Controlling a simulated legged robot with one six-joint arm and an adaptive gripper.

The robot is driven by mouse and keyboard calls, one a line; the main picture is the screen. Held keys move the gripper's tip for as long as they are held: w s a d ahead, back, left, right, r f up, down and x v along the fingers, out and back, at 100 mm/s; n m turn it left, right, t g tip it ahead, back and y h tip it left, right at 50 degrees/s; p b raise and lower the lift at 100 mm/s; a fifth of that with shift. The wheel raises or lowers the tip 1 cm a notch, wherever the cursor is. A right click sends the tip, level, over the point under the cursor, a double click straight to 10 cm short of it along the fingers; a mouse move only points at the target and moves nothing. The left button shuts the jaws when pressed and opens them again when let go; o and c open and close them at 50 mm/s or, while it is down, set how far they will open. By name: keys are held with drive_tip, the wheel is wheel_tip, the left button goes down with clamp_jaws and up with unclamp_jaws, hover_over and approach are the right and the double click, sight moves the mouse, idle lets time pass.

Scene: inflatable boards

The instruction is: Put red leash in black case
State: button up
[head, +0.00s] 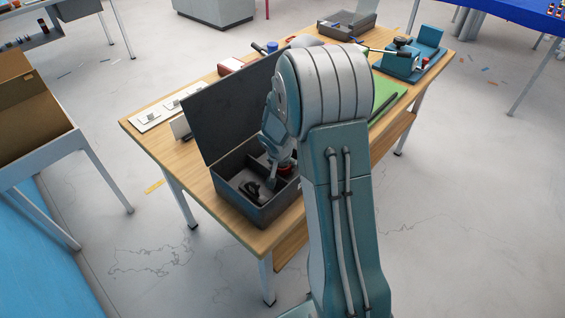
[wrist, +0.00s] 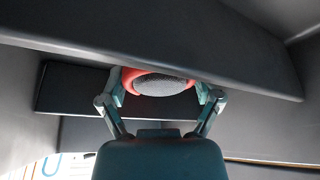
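The black case (head: 243,208) stands on the near left part of the wooden table with its lid open and tilted back. Dividers split its inside, and a small black item (head: 252,190) lies in the near left compartment. My gripper (wrist: 162,90) reaches down into the case; in the head view it shows at the case's divider (head: 258,164). In the wrist view the rounded red leash (wrist: 128,78), with a grey middle, sits between both fingertips, which appear to touch its sides. A dark edge hides its upper part. Whether it touches the case floor is unclear.
The open lid (head: 232,105) rises behind my gripper. White switch panels (head: 155,115) lie left of it on the table. A green mat (head: 388,95), a teal device (head: 400,62) and a grey tray (head: 347,24) are farther back. A brown box (head: 25,110) stands on another table at left.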

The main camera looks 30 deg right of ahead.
drive_tip(key=shift+o, duration=0.6)
drive_tip(key=shift+r, duration=0.15)
drive_tip(key=s+a+r+n, duration=0.1)
drive_tip(key=s+a+r, duration=0.2)
drive_tip(key=s+r, duration=0.3)
drive_tip(key=s+a+r+n+t+y, duration=0.1)
drive_tip(key=s+a+r+n, duration=0.2)
drive_tip(key=r, duration=0.6)
drive_tip(key=s+a+r, duration=0.4)
drive_tip(key=s+r, duration=0.2)
drive_tip(key=r, duration=0.1)
drive_tip(key=s+a+r+n+y, duration=0.1)
drive_tip(key=s+a+n, duration=0.1)
drive_tip(key=s, duration=0.3)
drive_tip(key=s+a+r+n+t+y, duration=0.1)
drive_tip(key=s+a+n, duration=0.1)
drive_tip(key=s, duration=0.4)
drive_tip(key=shift+a+r, duration=0.35)
drive_tip(key=shift+a, duration=0.15)
